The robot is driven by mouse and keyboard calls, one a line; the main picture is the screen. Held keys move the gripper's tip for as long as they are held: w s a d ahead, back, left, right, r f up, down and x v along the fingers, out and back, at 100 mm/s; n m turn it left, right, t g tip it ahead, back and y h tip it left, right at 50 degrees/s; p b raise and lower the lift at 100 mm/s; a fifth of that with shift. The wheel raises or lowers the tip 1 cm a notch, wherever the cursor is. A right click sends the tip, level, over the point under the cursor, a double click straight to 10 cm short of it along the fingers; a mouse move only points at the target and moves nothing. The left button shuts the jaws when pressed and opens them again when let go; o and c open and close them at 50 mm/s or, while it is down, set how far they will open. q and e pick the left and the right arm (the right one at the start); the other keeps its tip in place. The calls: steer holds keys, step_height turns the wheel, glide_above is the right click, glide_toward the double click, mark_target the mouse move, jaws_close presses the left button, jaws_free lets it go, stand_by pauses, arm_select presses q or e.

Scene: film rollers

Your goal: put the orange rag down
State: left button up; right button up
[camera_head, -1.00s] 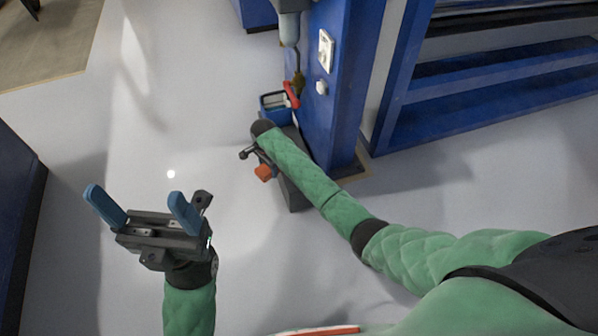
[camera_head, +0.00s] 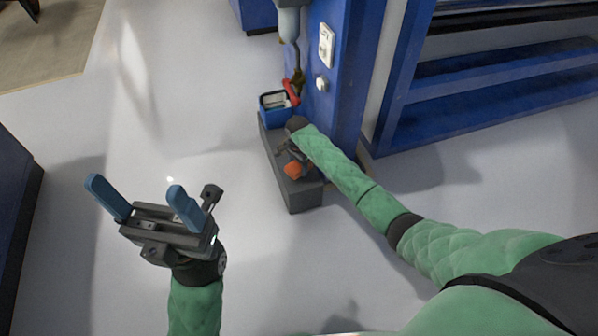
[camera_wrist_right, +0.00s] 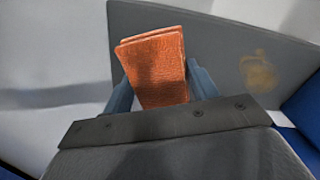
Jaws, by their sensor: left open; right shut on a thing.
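The orange rag (camera_head: 294,170) is in my right gripper (camera_head: 288,158), over the dark grey block (camera_head: 298,201) beside the blue column. In the right wrist view the folded rag (camera_wrist_right: 156,68) sits between the blue fingers of my right gripper (camera_wrist_right: 160,85), with the grey block's surface (camera_wrist_right: 215,45) behind it. I cannot tell whether the rag touches the surface. My left gripper (camera_head: 146,199) is open and empty over the floor, at the left.
A blue bin (camera_head: 276,108) stands at the far end of the grey block, with a red-handled thing (camera_head: 291,91) at its side. The blue column (camera_head: 345,75) rises right behind the block. Blue shelving (camera_head: 480,100) is at the right. The floor at left is clear.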

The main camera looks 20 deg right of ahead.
mark_target(299, 170)
step_height(299, 170, down, 3)
steer(key=shift+f+b, duration=0.2)
steer(key=shift+b, duration=0.4)
steer(key=shift+d+f, duration=0.15)
steer(key=shift+d, duration=0.05)
steer(key=o, duration=1)
steer(key=shift+o, duration=0.2)
